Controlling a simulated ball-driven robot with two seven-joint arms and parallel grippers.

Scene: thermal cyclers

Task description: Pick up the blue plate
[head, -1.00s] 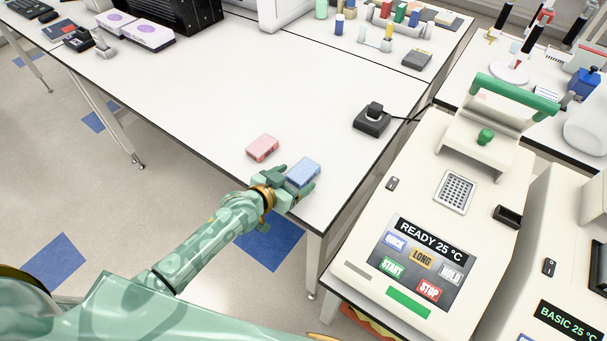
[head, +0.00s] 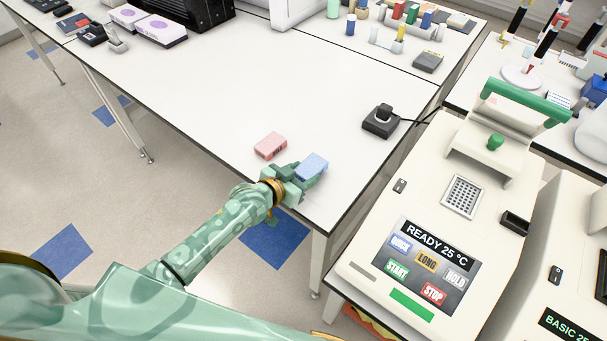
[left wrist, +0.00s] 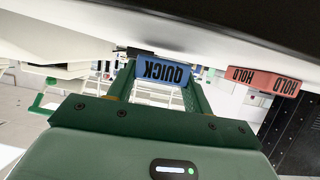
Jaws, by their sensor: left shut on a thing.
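The blue plate (head: 311,166) is at the near right part of the white table in the head view. In the left wrist view the blue plate (left wrist: 162,70) shows its edge with the word QUICK, upside down. My left gripper (head: 302,177) is shut on the blue plate, one green finger on each side of it. In the left wrist view the plate sits between the fingers (left wrist: 158,90). A gap between the plate and the tabletop is hard to judge. My right gripper is not in view.
A red plate (head: 270,146), marked HOLD in the left wrist view (left wrist: 262,80), lies just left of the blue one. A black device with a cable (head: 381,121) stands behind. A thermal cycler (head: 425,250) stands at right. The table's middle (head: 250,90) is clear.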

